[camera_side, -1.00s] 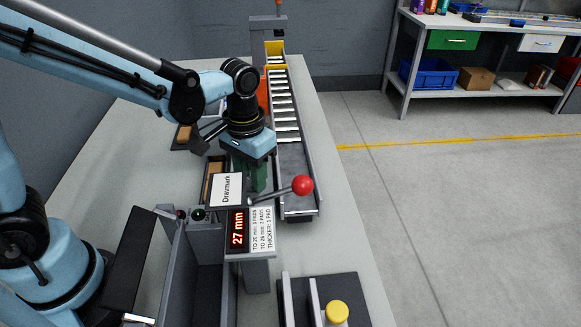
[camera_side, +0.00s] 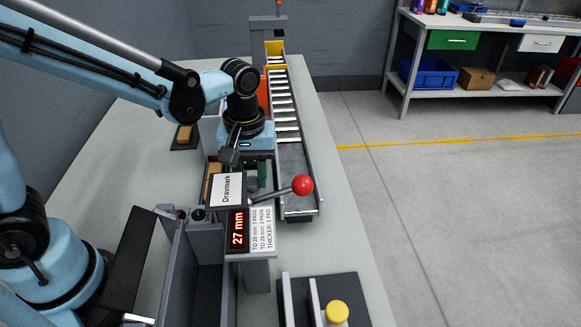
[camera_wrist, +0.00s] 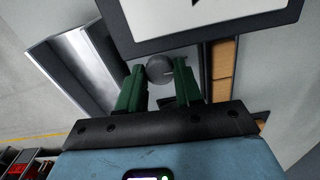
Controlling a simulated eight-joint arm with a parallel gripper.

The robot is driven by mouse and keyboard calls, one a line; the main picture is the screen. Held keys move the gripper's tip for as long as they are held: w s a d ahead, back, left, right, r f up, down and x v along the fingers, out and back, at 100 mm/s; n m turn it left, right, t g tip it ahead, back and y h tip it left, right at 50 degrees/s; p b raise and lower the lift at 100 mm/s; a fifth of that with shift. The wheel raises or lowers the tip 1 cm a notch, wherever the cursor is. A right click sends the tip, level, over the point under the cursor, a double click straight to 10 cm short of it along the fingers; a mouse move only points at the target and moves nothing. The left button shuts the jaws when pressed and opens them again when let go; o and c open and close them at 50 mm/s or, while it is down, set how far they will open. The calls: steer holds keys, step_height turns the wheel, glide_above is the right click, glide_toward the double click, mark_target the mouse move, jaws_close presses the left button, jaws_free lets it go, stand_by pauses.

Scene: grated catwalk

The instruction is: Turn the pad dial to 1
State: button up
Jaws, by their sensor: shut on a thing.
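The pad dial (camera_wrist: 159,68) is a round grey knob with a pale mark on it. In the wrist view it sits between the green fingers of my gripper (camera_wrist: 158,82), which is shut on it. In the side view my gripper (camera_side: 255,175) points down behind the Drawmark sign (camera_side: 227,189), and the dial is hidden there. The dial's scale numbers cannot be read. A red display (camera_side: 237,230) reads 27 mm. A white card (camera_side: 262,230) beside it lists pad counts by thickness, ending in "THICKER: 1 PAD".
A lever with a red ball (camera_side: 302,185) sticks out right of the sign, close to my gripper. A roller conveyor (camera_side: 284,115) runs behind it. A yellow button (camera_side: 337,312) stands at the front. Tan blocks (camera_wrist: 223,72) lie in a holder beside the dial.

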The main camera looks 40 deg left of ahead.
mark_target(251, 181)
steer(key=shift+n, duration=0.5)
steer(key=o, duration=1)
steer(key=shift+o, duration=0.2)
steer(key=shift+r, duration=0.15)
step_height(251, 181, up, 12)
steer(key=shift+a, duration=0.1)
steer(key=s+a+f+m+t, duration=0.4)
steer(key=a+m+t, duration=0.2)
steer(key=m, duration=0.3)
steer(key=shift+s+a+f+t, duration=0.3)
steer(key=shift+s+t, duration=0.1)
steer(key=shift+t, duration=0.2)
